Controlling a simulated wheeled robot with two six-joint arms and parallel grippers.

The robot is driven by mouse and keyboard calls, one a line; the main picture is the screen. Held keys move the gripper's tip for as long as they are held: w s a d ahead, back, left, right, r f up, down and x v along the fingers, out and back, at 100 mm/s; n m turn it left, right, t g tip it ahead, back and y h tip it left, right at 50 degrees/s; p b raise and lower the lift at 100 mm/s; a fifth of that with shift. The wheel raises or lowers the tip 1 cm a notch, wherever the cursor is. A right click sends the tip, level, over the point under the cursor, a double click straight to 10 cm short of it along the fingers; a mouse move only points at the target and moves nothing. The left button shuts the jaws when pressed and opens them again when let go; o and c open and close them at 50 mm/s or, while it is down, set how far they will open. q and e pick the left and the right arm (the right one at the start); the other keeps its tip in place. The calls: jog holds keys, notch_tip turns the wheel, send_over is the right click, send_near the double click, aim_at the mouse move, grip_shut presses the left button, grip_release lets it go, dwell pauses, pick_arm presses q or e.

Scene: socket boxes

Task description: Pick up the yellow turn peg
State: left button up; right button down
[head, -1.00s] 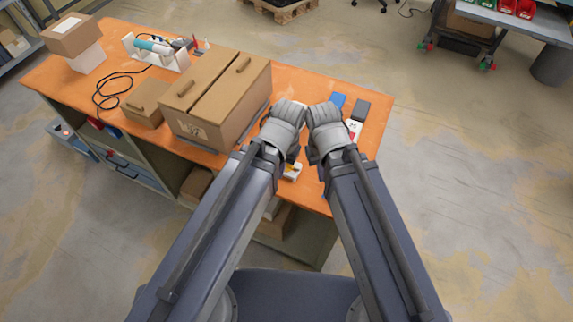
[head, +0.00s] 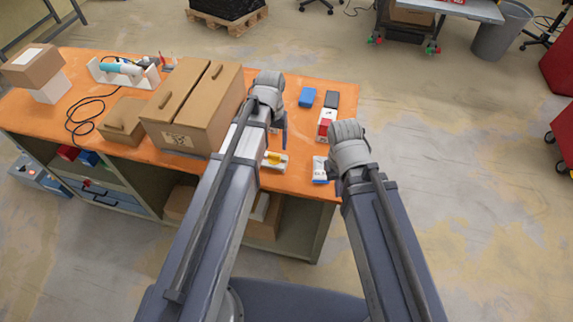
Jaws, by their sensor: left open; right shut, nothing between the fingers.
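The yellow turn peg (head: 274,156) sits on a small white socket box (head: 280,165) near the front edge of the orange workbench. My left gripper (head: 284,141) is just behind and above the peg, pointing down, apart from it as far as I can tell. It is open, though my arm hides much of it. My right gripper (head: 333,170) is over the bench's front right corner, beside a white and blue socket box (head: 320,169). It is shut and empty, and its fingers are mostly hidden by my wrist.
A large cardboard box (head: 200,110) stands left of my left arm, with a smaller carton (head: 124,121) beside it. A blue box (head: 308,97), a dark box (head: 331,99) and a red and white box (head: 326,124) lie behind. The orange bench (head: 292,125) is bare between them.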

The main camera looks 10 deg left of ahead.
aim_at(274, 155)
pick_arm(q)
jog(key=shift+w, duration=0.3)
jog(key=shift+d+f, duration=0.1)
pick_arm(e)
jog(key=shift+s+d+f, duration=0.15)
jog(key=shift+s+d, duration=0.05)
jog(key=shift+d, duration=0.15)
pick_arm(q)
jog(key=shift+f+b, duration=1.3)
pick_arm(e)
jog(key=shift+f, duration=1.25)
pick_arm(q)
jog(key=shift+f, duration=0.1)
pick_arm(e)
jog(key=shift+f, duration=0.1)
pick_arm(q)
notch_tip(274, 155, down, 5)
jog(key=b, duration=0.5)
jog(key=shift+w, duration=0.15)
pick_arm(e)
notch_tip(274, 155, down, 5)
pick_arm(q)
jog(key=c, duration=1.1)
